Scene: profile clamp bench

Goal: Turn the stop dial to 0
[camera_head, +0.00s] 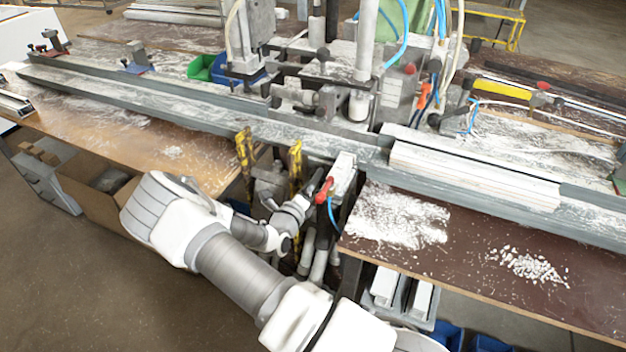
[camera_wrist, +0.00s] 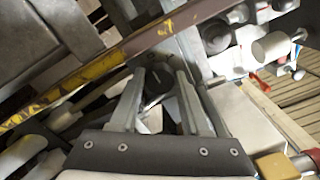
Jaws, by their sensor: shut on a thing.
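My gripper (camera_wrist: 161,78) reaches in under the front of the machine bench, and its two grey fingers show in the wrist view. They are closed on a small dark rounded part, seemingly the stop dial (camera_wrist: 155,87), set between the fingertips. The dial's marks and its setting cannot be read. In the head view my gripper (camera_head: 309,200) is small, beside a red handle (camera_head: 325,190) on a light box, and the dial cannot be made out there.
Yellow-black striped bars (camera_head: 245,155) stand just left of my gripper; one striped bar (camera_wrist: 100,68) crosses the wrist view close by. A long grey rail (camera_head: 130,97) runs above. A brown tabletop (camera_head: 480,285) with white shavings lies right. A cardboard box (camera_head: 95,190) stands below left.

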